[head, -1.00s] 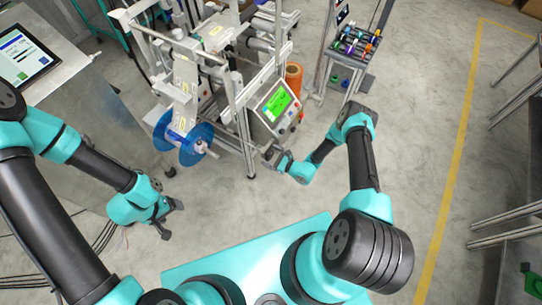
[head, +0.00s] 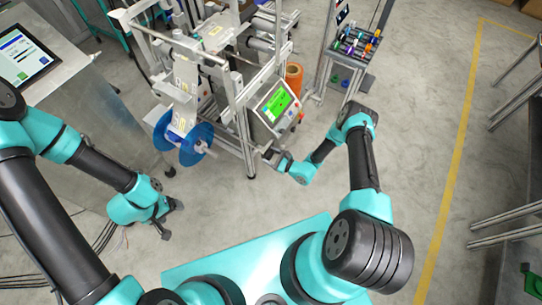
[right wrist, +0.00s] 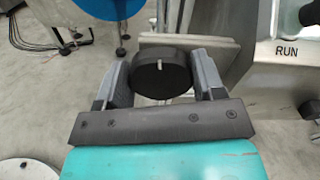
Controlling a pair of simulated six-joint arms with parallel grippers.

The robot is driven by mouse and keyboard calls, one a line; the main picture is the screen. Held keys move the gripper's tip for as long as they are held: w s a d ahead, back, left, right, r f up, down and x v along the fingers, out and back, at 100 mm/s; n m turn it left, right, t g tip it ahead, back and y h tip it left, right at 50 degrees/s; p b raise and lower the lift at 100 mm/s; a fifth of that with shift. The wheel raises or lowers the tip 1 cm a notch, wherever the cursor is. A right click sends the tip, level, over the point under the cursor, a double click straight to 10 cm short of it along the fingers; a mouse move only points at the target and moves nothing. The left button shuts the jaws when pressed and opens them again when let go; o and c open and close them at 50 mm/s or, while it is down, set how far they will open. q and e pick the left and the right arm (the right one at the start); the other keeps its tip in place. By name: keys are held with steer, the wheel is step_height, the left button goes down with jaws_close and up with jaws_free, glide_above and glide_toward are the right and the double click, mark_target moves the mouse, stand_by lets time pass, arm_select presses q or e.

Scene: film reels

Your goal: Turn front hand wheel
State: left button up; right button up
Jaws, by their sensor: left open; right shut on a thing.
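The front hand wheel (right wrist: 161,78) is a black round knob with a short white mark near its top, in the right wrist view. It sits between the two grey fingers of my right gripper (right wrist: 163,66), which is shut on it. In the head view my right gripper (head: 270,153) is at the front of the machine, below the green-screen panel (head: 275,107); the wheel is too small to make out there. My left gripper (head: 173,218) is open and empty, in free air at the lower left.
The machine's blue reel (head: 183,145) hangs left of my right gripper. A metal cabinet with a tablet (head: 24,54) stands at the left. A rack of colored spools (head: 357,42) stands at the back right. The floor between my arms is clear.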

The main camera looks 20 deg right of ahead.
steer(key=n, duration=0.4)
steer(key=shift+a+n, duration=0.1)
steer(key=shift+n, duration=2)
steer(key=o, duration=0.9)
steer(key=shift+s, duration=0.1)
steer(key=v, duration=1.7)
steer(key=shift+s+f, duration=0.1)
steer(key=shift+s, duration=0.05)
